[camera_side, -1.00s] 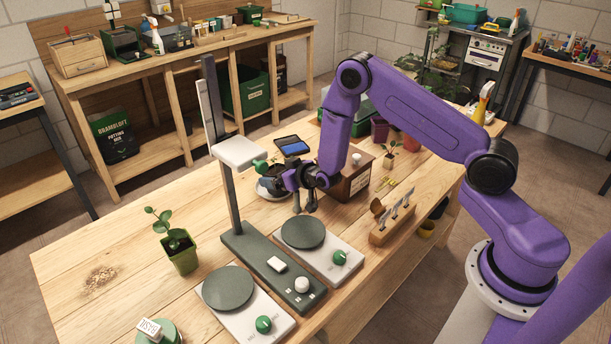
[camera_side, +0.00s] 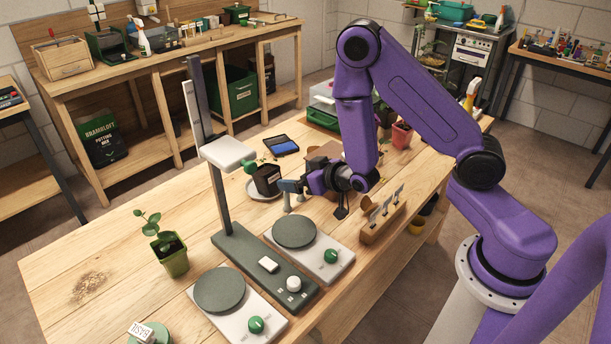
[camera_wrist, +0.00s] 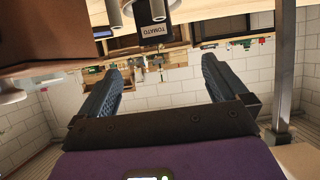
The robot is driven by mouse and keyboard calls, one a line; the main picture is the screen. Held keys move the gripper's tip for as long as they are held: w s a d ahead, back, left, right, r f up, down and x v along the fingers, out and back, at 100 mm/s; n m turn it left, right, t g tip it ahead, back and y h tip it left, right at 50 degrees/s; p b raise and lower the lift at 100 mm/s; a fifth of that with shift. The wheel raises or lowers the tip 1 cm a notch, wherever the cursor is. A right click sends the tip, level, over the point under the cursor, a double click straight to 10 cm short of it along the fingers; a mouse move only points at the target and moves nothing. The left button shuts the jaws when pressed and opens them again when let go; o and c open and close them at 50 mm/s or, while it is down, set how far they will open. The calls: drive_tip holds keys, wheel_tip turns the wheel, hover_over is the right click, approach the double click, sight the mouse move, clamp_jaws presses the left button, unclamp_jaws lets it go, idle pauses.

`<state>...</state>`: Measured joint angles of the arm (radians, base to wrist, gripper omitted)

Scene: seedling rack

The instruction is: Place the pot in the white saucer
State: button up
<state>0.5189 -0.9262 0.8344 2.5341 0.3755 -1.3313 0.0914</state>
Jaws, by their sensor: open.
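The black pot (camera_side: 267,180) stands at the white saucer (camera_side: 257,194), beyond the tall measuring stand. The saucer's rim shows at the pot's left and front. The side view does not show clearly whether the pot's base is flat in it. The wrist view shows a black face with a TOMATO label (camera_wrist: 153,30) at the top. My gripper (camera_side: 291,186) is low over the table, just right of the pot and apart from it. In the wrist view my gripper (camera_wrist: 158,66) has its fingers wide apart with nothing between them.
Two grey posts (camera_side: 301,193) stand close to my gripper. The stand's column (camera_side: 219,195) and two scales (camera_side: 293,233) are in front. A potted green seedling (camera_side: 172,257) stands left. A wooden tool holder (camera_side: 383,218) is right.

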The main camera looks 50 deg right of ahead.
drive_tip(key=shift+v, duration=0.8)
drive_tip(key=s+a+r+n+g+y, duration=0.4)
drive_tip(key=s+a+n+g, duration=0.3)
drive_tip(key=s+a, duration=0.6)
drive_tip(key=s+d+r+n+g+h, duration=0.1)
drive_tip(key=s+d+r, duration=0.3)
drive_tip(key=s, duration=0.4)
drive_tip(key=s+d+r+n+g+h, duration=0.2)
drive_tip(key=s+d+r+n+g, duration=0.2)
drive_tip(key=s, duration=0.5)
drive_tip(key=shift+d+n+g+h, duration=0.3)
drive_tip(key=shift+d, duration=0.15)
drive_tip(key=shift+r, duration=0.15)
